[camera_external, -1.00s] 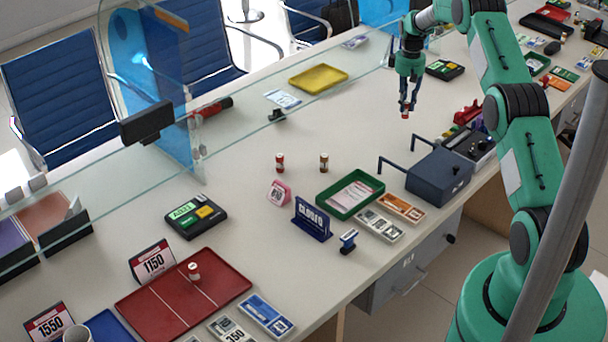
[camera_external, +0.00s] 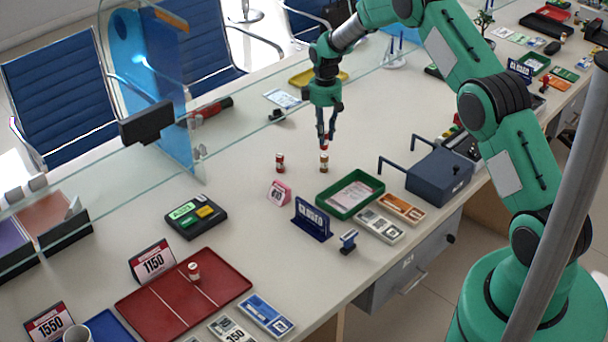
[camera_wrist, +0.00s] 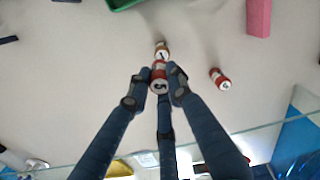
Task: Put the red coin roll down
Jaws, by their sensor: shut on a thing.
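My gripper (camera_external: 326,140) is over the middle of the counter, pointing down. Its fingers are shut on a red coin roll (camera_wrist: 159,77), seen end-on with a number on its pale top. In the external view the held roll mostly blends with the fingertips, just above a brown-banded coin roll (camera_external: 324,164) standing on the counter. That brown roll also shows right by the held one in the wrist view (camera_wrist: 162,48); I cannot tell whether they touch. Another red coin roll (camera_external: 280,163) stands to the left, apart; it is on the right in the wrist view (camera_wrist: 220,79).
A pink sign (camera_external: 279,193), a blue closed sign (camera_external: 312,218) and a green tray (camera_external: 377,183) lie nearer the front. A red tray (camera_external: 235,285) holds one roll (camera_external: 194,272). A glass screen (camera_external: 247,128) runs behind. Counter left of the rolls is clear.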

